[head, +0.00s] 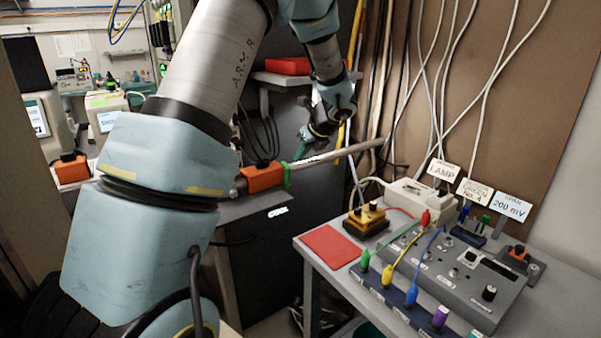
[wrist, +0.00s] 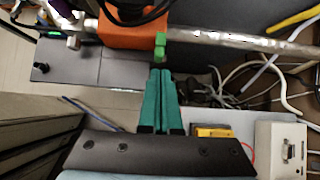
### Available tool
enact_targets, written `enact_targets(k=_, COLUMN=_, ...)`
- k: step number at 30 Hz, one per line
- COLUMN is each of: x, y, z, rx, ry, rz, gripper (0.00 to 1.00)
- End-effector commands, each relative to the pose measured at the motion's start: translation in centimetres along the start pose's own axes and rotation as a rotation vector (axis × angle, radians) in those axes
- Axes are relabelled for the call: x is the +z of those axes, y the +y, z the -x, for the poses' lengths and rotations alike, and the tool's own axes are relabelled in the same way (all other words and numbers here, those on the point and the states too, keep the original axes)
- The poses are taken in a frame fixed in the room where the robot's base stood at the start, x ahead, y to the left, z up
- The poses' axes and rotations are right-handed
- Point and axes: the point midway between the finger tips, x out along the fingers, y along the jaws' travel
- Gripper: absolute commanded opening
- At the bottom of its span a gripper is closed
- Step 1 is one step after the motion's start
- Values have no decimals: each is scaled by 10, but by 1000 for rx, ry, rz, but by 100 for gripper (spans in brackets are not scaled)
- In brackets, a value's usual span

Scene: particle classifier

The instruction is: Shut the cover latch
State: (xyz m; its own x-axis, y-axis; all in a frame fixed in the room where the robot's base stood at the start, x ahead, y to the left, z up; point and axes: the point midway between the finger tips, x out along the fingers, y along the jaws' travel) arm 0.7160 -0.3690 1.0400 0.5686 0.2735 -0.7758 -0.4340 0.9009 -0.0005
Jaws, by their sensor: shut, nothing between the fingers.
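An orange housing (head: 265,178) sits around a grey metal pipe (head: 335,154); the wrist view also shows the housing (wrist: 130,32) and pipe (wrist: 225,40). A small green piece, which looks like the cover latch (head: 287,175), is at the housing's right end. In the wrist view the latch (wrist: 160,45) stands just beyond my fingertips. My gripper (wrist: 160,72) has its teal fingers shut together, empty, pointing at the latch; whether they touch it is unclear. In the head view my gripper (head: 304,136) is above and right of the latch. The latch's exact position is unclear.
A grey bench (head: 310,254) at right carries a red mat (head: 331,246), a yellow-topped box (head: 366,218) and a control panel (head: 450,275) with coloured plugs. Loose cables hang on the brown board (head: 545,110). A dark cabinet (head: 262,235) stands below the pipe.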

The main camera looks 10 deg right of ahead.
Motion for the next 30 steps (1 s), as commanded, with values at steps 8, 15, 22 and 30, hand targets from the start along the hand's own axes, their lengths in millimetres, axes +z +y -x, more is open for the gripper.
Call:
enact_targets(k=8, x=27, y=0, z=25, rx=0, ry=0, rz=2, gripper=0)
enact_targets(k=15, x=30, y=0, z=28, rx=0, ry=0, rz=-1, gripper=0)
enact_targets(k=22, x=30, y=5, z=27, rx=5, ry=9, rz=23, gripper=0)
enact_targets(k=30, x=-7, y=127, z=26, rx=160, ry=220, rz=788, gripper=0)
